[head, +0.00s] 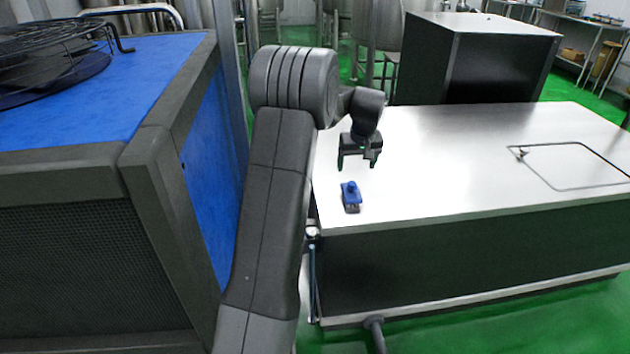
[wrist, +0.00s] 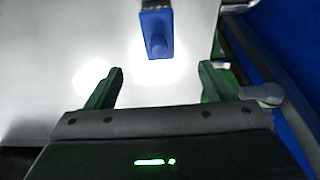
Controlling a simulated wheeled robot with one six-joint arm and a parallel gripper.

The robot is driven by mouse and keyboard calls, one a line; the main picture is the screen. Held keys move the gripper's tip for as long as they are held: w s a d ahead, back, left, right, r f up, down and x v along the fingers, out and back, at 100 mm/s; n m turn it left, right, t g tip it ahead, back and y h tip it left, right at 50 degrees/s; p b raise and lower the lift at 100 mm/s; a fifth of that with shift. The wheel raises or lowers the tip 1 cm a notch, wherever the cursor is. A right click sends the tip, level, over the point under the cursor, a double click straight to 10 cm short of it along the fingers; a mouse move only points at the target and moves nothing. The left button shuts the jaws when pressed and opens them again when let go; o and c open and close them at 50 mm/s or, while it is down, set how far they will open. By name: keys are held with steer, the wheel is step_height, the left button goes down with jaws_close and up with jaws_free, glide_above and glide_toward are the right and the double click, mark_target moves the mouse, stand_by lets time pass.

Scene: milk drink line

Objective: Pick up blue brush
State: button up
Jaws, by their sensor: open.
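The blue brush (head: 350,192) lies on the metal table (head: 440,185) near its front left corner, with a dark lower edge toward the front. My gripper (head: 357,164) is open and empty, above the table and farther back than the brush. In the wrist view my two green fingers (wrist: 160,80) stand apart, and the brush lies beyond their tips, between their lines. The gripper does not touch the brush.
A blue-topped machine (head: 150,80) with dark edges stands close on the left, beside my arm. A dark box with a metal top (head: 485,25) stands behind the table.

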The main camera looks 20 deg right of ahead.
mark_target(352, 183)
steer(key=x, duration=0.8)
steer(key=shift+w+a+f, duration=0.1)
steer(key=shift+w+f, duration=0.05)
steer(key=shift+w, duration=0.1)
steer(key=shift+w+d+x, duration=0.1)
steer(key=shift+d+x, duration=0.05)
steer(key=shift+x, duration=1.2)
steer(key=shift+w+d+x, duration=0.15)
steer(key=shift+d+x, duration=0.05)
steer(key=shift+x, duration=1.1)
steer(key=c, duration=1.1)
